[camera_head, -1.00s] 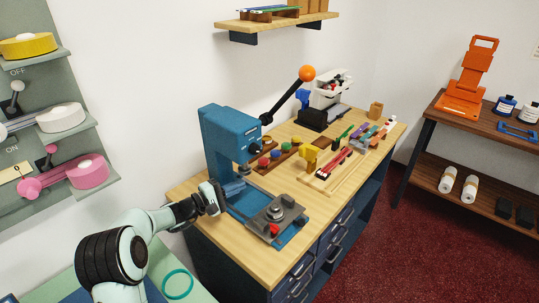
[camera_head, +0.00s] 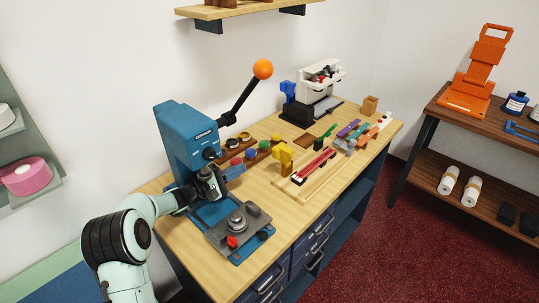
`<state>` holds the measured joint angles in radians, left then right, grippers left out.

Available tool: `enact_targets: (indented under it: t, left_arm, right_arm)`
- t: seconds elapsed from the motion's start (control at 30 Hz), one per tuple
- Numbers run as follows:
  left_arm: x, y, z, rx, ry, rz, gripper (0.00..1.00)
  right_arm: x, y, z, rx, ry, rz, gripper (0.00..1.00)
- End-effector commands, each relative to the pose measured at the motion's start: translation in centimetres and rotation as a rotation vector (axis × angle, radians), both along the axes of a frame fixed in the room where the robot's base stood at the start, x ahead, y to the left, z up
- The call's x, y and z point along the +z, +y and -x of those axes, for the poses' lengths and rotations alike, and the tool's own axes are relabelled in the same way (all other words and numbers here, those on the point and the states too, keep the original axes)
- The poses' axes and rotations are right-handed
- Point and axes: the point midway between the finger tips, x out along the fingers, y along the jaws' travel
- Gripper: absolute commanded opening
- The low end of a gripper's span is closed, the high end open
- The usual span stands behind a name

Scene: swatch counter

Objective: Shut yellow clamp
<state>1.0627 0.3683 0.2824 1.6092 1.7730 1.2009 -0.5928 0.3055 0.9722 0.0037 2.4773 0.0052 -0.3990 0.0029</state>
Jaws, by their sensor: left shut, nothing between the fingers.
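The yellow clamp (camera_head: 284,158) stands upright at the left end of a pale wooden board (camera_head: 293,190) on the workbench. It is small here, and I cannot tell whether its jaw is open. My left gripper (camera_head: 217,183) is shut and empty, in front of the blue press (camera_head: 185,137) and above its base. It is to the left of the clamp and apart from it. My right gripper is not in view.
The press has a lever with an orange knob (camera_head: 263,69) reaching up to the right. A grey fixture (camera_head: 238,226) lies on the blue base plate. Red strips (camera_head: 315,165) lie on the board beside the clamp. Bare bench top (camera_head: 258,192) lies between fixture and board.

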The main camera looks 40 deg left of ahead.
Motion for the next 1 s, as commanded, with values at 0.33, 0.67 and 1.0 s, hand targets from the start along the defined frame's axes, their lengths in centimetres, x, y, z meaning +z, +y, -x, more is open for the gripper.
enact_targets:
  t: [0.33, 0.67, 1.0]
  left_arm:
    - [0.0, -0.3, -0.9, -0.002, 0.000, 0.001, 0.00]
    - [0.5, -2.0, -6.5, -0.003, -0.003, 0.002, 0.00]
    - [0.6, -2.8, -9.5, -0.001, 0.000, 0.000, 0.00]
  right_arm:
    - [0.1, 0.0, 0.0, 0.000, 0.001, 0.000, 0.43]
    - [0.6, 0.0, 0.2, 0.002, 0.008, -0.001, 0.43]
    - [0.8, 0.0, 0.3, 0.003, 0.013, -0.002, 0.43]
